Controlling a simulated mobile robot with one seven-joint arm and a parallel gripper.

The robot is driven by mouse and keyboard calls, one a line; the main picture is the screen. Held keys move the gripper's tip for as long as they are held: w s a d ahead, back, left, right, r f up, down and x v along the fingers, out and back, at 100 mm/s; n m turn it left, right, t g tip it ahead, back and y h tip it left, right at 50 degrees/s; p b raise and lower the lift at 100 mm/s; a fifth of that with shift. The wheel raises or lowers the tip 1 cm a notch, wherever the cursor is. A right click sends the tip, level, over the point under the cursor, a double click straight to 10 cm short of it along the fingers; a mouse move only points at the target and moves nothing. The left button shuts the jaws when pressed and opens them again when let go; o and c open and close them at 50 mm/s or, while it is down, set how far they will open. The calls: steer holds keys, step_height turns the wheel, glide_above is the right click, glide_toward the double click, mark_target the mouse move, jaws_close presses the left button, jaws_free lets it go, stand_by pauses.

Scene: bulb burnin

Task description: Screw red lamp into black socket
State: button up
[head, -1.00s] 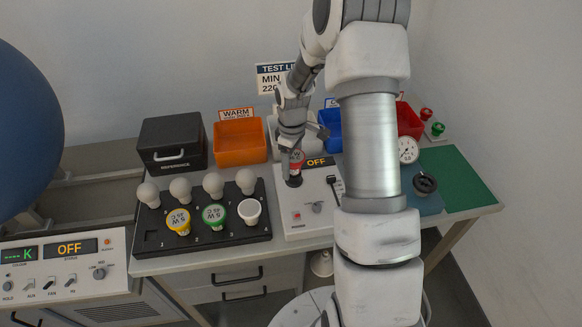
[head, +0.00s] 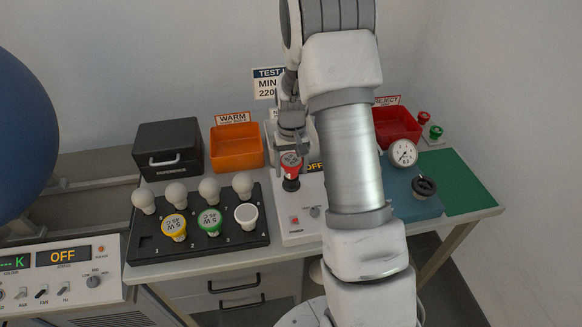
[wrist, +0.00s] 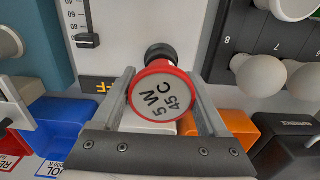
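The red lamp (head: 292,168) is a red-collared bulb with a pale face marked 5 W 45 C. It stands at the black socket (head: 291,184) on the white test panel; how deeply it is seated cannot be told. In the wrist view the lamp (wrist: 162,98) faces me between my fingers, with the black socket (wrist: 160,53) just beyond it. My gripper (head: 291,152) is over the lamp from above. In the wrist view its fingers (wrist: 162,90) lie close against both sides of the red collar and look shut on it.
A black tray (head: 155,250) with white bulbs and yellow, green and white lamps stands left. An orange bin (head: 236,147), a black case (head: 168,148) and a red bin (head: 396,127) stand behind. The status display (head: 71,251) reads OFF.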

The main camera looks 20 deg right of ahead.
steer(key=shift+o, duration=1.2)
